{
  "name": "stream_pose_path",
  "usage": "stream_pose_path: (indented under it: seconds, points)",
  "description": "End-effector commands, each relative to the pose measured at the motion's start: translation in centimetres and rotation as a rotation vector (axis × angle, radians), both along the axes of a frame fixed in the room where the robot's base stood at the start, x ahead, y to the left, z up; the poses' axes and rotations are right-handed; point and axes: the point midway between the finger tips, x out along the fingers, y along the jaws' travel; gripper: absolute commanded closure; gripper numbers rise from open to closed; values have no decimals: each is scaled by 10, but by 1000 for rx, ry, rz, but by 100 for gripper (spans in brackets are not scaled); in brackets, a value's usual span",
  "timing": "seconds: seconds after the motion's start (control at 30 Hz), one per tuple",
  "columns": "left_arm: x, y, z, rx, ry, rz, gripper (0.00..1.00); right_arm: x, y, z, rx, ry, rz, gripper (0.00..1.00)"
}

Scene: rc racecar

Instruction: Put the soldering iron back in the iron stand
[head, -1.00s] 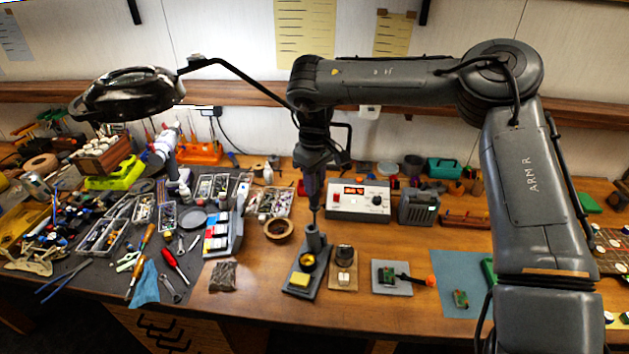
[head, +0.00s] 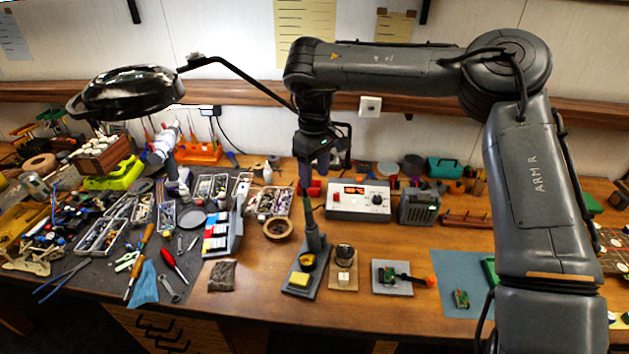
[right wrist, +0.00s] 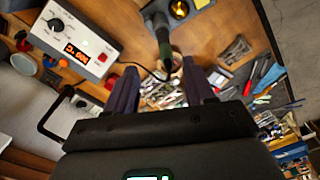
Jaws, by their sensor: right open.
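The soldering iron (head: 308,208) stands steeply in the holder of the iron stand (head: 315,245), its dark green handle upward. In the right wrist view the iron's handle (right wrist: 163,42) runs into the stand (right wrist: 155,10), and its cable end lies between the lines of my fingers. The iron's tip is hidden in the holder. My right gripper (head: 313,178) is open above the handle, pointing down. Its two spread fingers also show in the right wrist view (right wrist: 160,72), with nothing clamped between them. My left gripper is not in view.
A soldering station (head: 358,201) with a red display stands behind and right of the stand. A small wooden block with a jar (head: 344,270) stands close to the right. A magnifier lamp (head: 125,93) hangs at upper left.

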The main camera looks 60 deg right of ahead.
Motion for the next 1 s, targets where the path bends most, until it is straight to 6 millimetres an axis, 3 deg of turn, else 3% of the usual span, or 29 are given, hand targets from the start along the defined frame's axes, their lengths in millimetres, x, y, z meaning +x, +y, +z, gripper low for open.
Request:
stream_pose_path:
  seconds: [0.2, 0.4, 0.6, 1.0]
  points:
    - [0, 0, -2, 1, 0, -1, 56, 0, -1, 40, -4, -1, -2, 46]
    - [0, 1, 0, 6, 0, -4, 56, 0, -1, 66, -4, 0, -1, 46]
    - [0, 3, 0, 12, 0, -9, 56, 0, 0, 76, -2, 0, 0, 46]
    - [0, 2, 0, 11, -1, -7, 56, 0, 0, 76, -1, 0, 1, 46]
